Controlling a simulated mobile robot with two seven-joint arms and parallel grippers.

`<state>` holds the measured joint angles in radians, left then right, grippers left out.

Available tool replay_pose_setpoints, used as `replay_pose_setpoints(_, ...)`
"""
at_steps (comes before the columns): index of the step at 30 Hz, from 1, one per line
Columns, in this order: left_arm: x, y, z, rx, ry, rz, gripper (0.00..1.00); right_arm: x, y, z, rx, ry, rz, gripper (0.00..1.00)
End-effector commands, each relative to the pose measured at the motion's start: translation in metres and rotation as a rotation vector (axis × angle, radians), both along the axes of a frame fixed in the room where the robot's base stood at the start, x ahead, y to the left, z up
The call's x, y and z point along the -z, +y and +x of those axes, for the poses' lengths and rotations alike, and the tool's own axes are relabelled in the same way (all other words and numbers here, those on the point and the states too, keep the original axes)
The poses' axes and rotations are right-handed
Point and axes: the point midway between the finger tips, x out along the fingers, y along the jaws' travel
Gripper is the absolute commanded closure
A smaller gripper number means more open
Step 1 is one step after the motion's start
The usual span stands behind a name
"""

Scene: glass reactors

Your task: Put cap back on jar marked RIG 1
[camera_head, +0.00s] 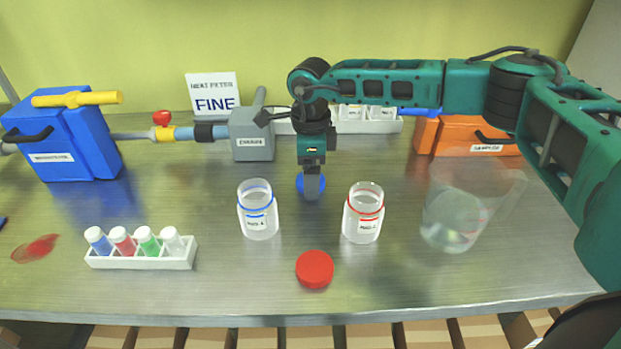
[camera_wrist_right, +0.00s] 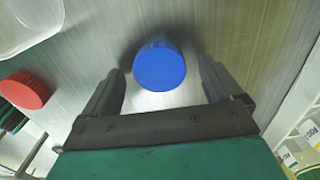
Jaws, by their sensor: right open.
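Two open clear jars stand upright on the steel bench in the head view: a blue-ringed jar (camera_head: 258,222) on the left and a red-ringed jar (camera_head: 363,224) on the right. Their small labels are too blurred to read surely. A blue cap (camera_head: 301,183) lies behind and between them, partly hidden by my right gripper (camera_head: 312,190). In the right wrist view the blue cap (camera_wrist_right: 159,67) sits between my open fingers (camera_wrist_right: 162,75), with a gap on each side. A red cap (camera_head: 314,269) lies in front of the jars. My left gripper is out of view.
A large clear beaker (camera_head: 455,222) stands right of the jars, below my right arm. A blue box (camera_head: 70,140), grey box (camera_head: 252,138) and orange box (camera_head: 475,136) line the back. A red spill (camera_head: 36,248) lies far left.

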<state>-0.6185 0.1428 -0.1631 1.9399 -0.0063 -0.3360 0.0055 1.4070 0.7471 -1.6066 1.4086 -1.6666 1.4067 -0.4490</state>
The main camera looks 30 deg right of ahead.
Motion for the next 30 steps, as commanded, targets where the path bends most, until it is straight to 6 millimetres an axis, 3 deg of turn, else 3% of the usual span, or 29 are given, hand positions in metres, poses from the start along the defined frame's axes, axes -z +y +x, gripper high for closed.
replay_pose_setpoints(12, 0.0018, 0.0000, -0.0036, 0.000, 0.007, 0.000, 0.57, 0.0042, 0.0002, -0.0001, 0.000, 0.000, 0.000, 0.09)
replay_pose_setpoints(30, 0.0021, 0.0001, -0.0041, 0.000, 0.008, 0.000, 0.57, 0.0040, 0.0000, -0.0001, 0.000, 0.000, 0.000, 0.66)
